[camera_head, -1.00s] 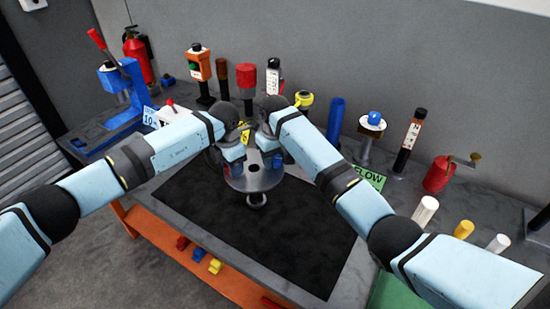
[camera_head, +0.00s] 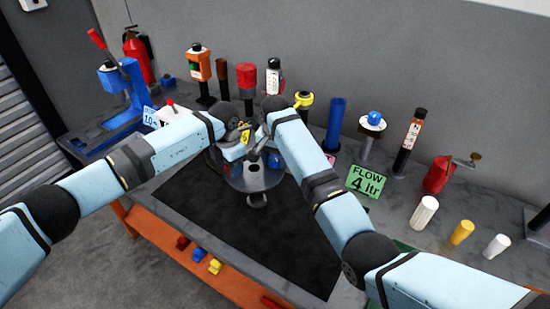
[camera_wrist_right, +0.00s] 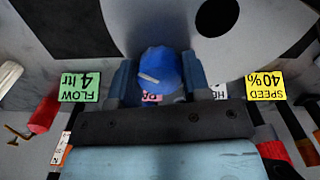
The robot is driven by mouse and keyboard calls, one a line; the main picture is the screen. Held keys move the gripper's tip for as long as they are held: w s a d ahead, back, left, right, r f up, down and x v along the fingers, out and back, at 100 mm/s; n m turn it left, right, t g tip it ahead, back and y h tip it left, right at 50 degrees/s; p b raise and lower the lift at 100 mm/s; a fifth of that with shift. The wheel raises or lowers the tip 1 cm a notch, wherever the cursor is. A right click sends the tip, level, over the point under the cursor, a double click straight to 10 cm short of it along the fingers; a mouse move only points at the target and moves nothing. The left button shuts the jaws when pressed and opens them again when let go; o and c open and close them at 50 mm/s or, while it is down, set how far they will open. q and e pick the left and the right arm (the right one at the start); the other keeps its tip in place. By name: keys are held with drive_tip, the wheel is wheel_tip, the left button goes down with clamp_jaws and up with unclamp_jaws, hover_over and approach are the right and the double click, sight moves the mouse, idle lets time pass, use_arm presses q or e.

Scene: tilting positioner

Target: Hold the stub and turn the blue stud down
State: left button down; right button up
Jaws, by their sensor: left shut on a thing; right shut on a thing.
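A round grey metal disc (camera_head: 257,181) with dark holes sits tilted above the black mat, in the middle of the head view. My left gripper (camera_head: 234,156) is at the disc's left side, shut; the stub between its fingers is hidden from the head camera. My right gripper (camera_wrist_right: 160,82) is shut on the blue stud (camera_wrist_right: 160,66), with one finger on each side of it. The stud's round end carries a pale slanted line.
A black mat (camera_head: 220,225) covers the middle of the bench. A green FLOW 4 ltr card (camera_head: 366,182) and white and yellow cylinders (camera_head: 462,232) stand at the right. A blue press (camera_head: 120,85) is at the left. Several tools line the back.

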sight(275, 158)
drive_tip(key=shift+w+r+m, duration=0.1)
drive_tip(key=shift+r+m, duration=0.1)
drive_tip(key=shift+m, duration=0.9)
use_arm(q)
drive_tip(key=shift+f, duration=0.1)
use_arm(e)
drive_tip(key=o, duration=0.9)
drive_tip(key=shift+o, duration=0.2)
drive_tip(key=shift+f, duration=0.1)
wheel_tip(275, 158, up, 8)
drive_tip(key=shift+f, duration=0.2)
